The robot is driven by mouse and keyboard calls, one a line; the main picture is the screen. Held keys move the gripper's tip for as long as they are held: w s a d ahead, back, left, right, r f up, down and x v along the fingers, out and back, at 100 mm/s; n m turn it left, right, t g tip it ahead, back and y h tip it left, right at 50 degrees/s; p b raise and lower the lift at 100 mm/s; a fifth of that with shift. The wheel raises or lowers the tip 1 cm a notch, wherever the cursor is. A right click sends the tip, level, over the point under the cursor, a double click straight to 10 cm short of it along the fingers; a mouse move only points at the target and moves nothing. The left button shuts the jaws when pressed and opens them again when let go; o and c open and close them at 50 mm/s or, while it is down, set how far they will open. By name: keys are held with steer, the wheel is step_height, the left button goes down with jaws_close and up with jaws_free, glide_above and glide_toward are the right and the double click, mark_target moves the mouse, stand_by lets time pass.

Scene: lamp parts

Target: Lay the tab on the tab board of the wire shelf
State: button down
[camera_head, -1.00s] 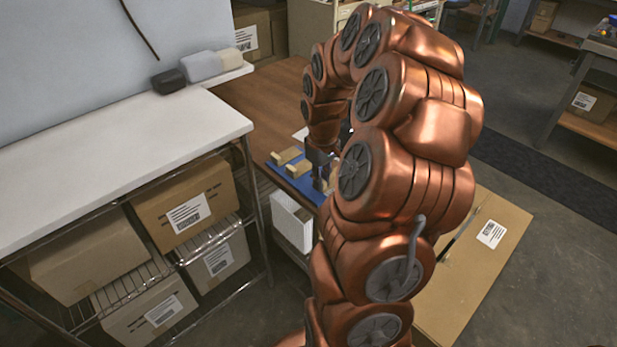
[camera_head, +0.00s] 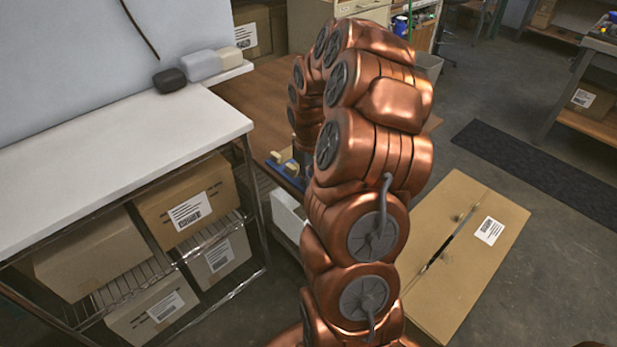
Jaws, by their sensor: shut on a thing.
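My gripper (camera_head: 304,165) points down at the end of my copper arm, over the right part of the brown table. Only a dark piece of it shows beside the arm. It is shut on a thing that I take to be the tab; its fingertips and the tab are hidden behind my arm. A blue board (camera_head: 283,171) with pale wooden blocks (camera_head: 291,167) lies on the table just left of the gripper. The wire shelf (camera_head: 238,222) stands at the left, with a white top (camera_head: 110,135). I cannot make out a tab board on it.
Cardboard boxes (camera_head: 185,200) fill the wire shelf's levels. A black, a grey and a cream lump (camera_head: 202,66) sit at the white top's back edge. A white bin (camera_head: 287,214) stands below the table. A large flat carton (camera_head: 465,250) lies right of my arm.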

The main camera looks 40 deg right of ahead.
steer(key=shift+f, duration=0.15)
steer(key=c, duration=1.2)
jaws_free()
steer(key=shift+o, duration=0.2)
step_height(320, 180, up, 12)
steer(key=b, duration=0.1)
